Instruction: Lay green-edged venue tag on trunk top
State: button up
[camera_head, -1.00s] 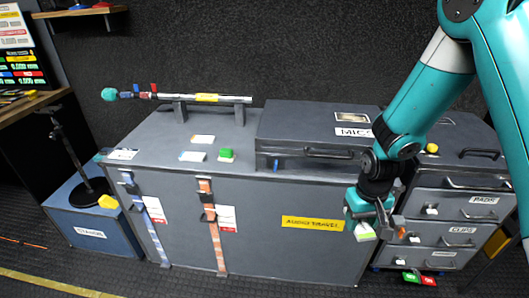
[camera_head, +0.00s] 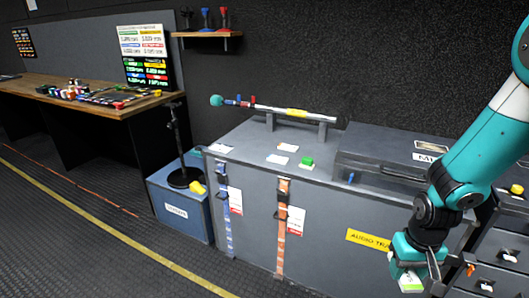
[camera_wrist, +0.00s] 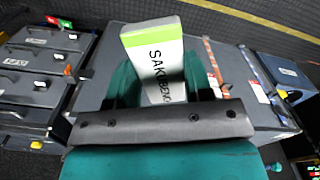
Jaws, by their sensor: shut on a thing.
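The venue tag (camera_head: 411,284) is a white card with a green edge. It hangs in my gripper (camera_head: 408,268) in front of the trunk's right part, below its top. In the wrist view the tag (camera_wrist: 155,62) shows large, with black lettering partly hidden by my gripper (camera_wrist: 158,100), which is shut on it. The grey trunk (camera_head: 330,235) stands ahead, and the left part of its top (camera_head: 240,146) is in plain view. White cards (camera_head: 287,147) and a card with a green block (camera_head: 307,161) lie on that top.
A boom pole (camera_head: 295,112) rests on two supports at the trunk's back. A grey case (camera_head: 375,158) covers the top's right side. A blue box (camera_head: 178,210) with a stand is left of the trunk. Drawers (camera_head: 505,250) are at right. The floor at left is clear.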

aim_at(252, 151)
jog(key=u, duration=0.85)
jog(key=i, duration=0.8)
jog(key=u, duration=1)
jog(key=i, duration=2.4)
jog(key=z, duration=1.35)
jog(key=i, duration=0.7)
jog(key=z, duration=0.8)
